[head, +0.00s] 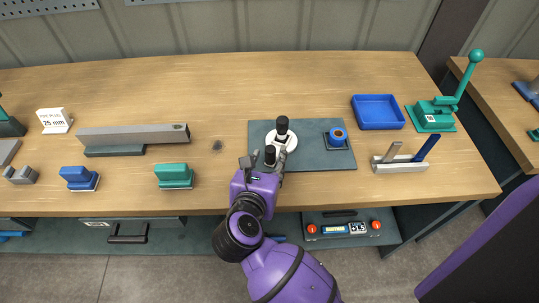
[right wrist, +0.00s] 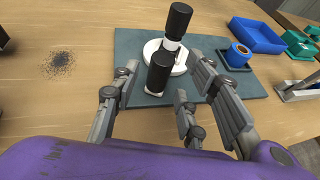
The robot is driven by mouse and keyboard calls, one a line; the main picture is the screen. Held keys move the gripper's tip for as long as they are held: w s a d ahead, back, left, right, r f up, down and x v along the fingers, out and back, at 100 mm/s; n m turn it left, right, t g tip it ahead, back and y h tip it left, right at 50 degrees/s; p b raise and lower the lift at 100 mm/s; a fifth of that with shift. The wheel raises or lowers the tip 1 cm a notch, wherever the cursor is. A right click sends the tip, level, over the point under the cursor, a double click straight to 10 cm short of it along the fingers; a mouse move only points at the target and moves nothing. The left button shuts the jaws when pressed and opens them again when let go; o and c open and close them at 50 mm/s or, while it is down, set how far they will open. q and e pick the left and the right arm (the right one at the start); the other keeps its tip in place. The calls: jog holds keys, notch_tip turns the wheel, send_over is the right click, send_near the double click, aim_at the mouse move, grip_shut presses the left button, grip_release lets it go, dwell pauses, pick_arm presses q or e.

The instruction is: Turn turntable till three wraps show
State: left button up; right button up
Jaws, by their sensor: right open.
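The turntable is a white disc (head: 291,141) on a dark slate mat (head: 312,160). A black upright cylinder (head: 282,125) stands on it; in the right wrist view the cylinder (right wrist: 179,20) has a pale section below its black top. A shorter black knob (right wrist: 159,73) stands at the disc's near side. A blue roll (head: 337,136) sits on a dark holder right of the disc. My right gripper (right wrist: 165,78) is open, its fingers spread on both sides of the near knob; contact cannot be told. Wraps cannot be made out. My left gripper is out of view.
A blue tray (head: 377,112), a green lever press (head: 435,113) and a grey stand (head: 401,164) are to the right. A grey bar (head: 132,136), green block (head: 174,176) and blue block (head: 78,178) are left. The bench behind the mat is clear.

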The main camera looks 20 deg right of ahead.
jog(key=shift+x, duration=0.9)
grip_shut()
